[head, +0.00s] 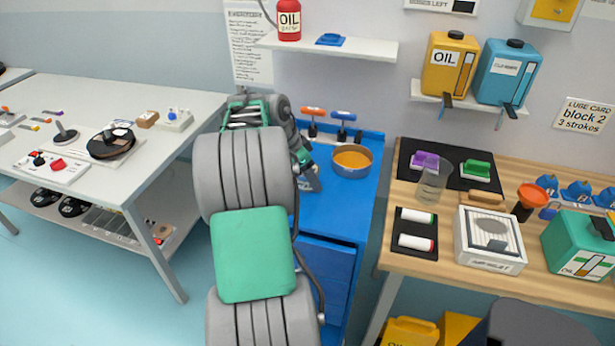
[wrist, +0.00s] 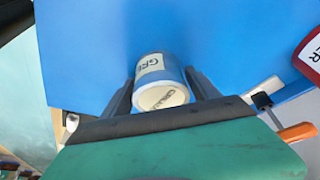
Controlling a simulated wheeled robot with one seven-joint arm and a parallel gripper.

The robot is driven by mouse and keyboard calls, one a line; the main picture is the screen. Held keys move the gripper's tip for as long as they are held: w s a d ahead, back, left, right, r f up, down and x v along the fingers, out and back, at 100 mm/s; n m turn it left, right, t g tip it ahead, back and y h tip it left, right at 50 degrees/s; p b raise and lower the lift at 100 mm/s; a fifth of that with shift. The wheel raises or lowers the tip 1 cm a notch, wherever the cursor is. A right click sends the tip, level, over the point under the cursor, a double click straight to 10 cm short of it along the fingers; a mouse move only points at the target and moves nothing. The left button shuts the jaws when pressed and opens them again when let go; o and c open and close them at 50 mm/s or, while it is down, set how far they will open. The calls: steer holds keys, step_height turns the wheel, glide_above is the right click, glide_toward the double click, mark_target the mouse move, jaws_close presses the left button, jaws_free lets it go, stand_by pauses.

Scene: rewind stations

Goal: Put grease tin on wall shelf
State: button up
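In the head view my gripper (head: 312,182) is low over the blue bench (head: 335,210), and the tin is hidden.
A wooden table (head: 455,278) is at right, a white table (head: 110,190) at left. The shelf's right part is bare.

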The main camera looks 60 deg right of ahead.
steer(key=c, duration=1.4)
